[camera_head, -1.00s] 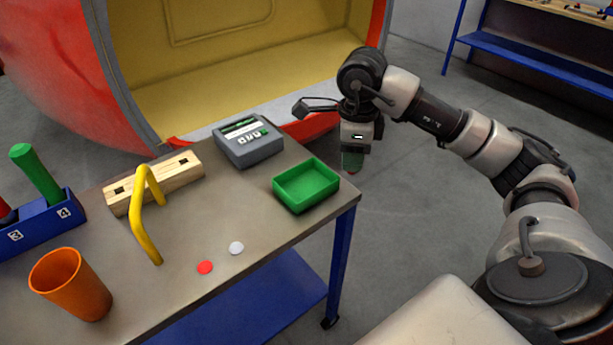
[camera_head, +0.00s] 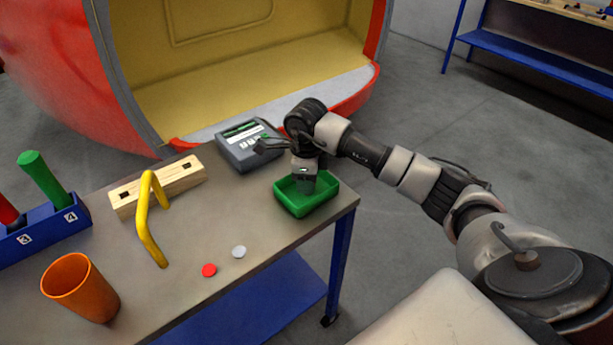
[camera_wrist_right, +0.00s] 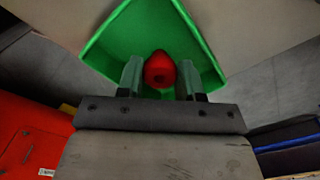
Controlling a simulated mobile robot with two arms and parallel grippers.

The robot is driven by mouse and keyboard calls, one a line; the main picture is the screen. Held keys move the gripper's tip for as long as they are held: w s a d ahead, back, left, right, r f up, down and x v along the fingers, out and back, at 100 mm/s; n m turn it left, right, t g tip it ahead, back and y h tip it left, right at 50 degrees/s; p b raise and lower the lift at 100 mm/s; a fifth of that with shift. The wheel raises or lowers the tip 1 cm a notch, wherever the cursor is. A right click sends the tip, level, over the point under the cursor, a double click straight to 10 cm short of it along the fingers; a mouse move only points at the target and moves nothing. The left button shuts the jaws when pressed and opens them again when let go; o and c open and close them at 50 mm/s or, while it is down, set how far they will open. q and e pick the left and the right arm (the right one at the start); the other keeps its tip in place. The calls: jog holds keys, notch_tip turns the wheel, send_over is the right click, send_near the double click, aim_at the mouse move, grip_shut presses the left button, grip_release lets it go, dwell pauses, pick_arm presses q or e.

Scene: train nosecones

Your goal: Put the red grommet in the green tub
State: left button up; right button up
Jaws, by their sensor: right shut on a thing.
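The green tub (camera_head: 326,196) sits at the table's right corner; it also shows in the right wrist view (camera_wrist_right: 108,38). My right gripper (camera_head: 306,186) points down at the tub, its fingertips over or inside the opening. In the right wrist view the gripper (camera_wrist_right: 160,78) is shut on the red grommet (camera_wrist_right: 159,68), a rounded red piece with a dark hole, seen against the tub's inside. I cannot tell whether the grommet touches the tub floor. In the head view the fingers hide the grommet. My left gripper is not in view.
A grey device (camera_head: 246,150) stands close behind the tub. A red disc (camera_head: 209,270) and a white disc (camera_head: 239,252) lie near the front edge. A yellow handle (camera_head: 146,236), wooden block (camera_head: 185,173), orange cup (camera_head: 80,290) and blue holder (camera_head: 45,231) are further left.

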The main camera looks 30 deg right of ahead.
jog(key=shift+f, duration=0.1)
jog(key=o, duration=0.9)
jog(key=shift+r, duration=0.35)
notch_tip(320, 180, up, 12)
jog(key=b, duration=0.1)
jog(key=shift+f+b, duration=0.15)
jog(key=shift+b, duration=0.15)
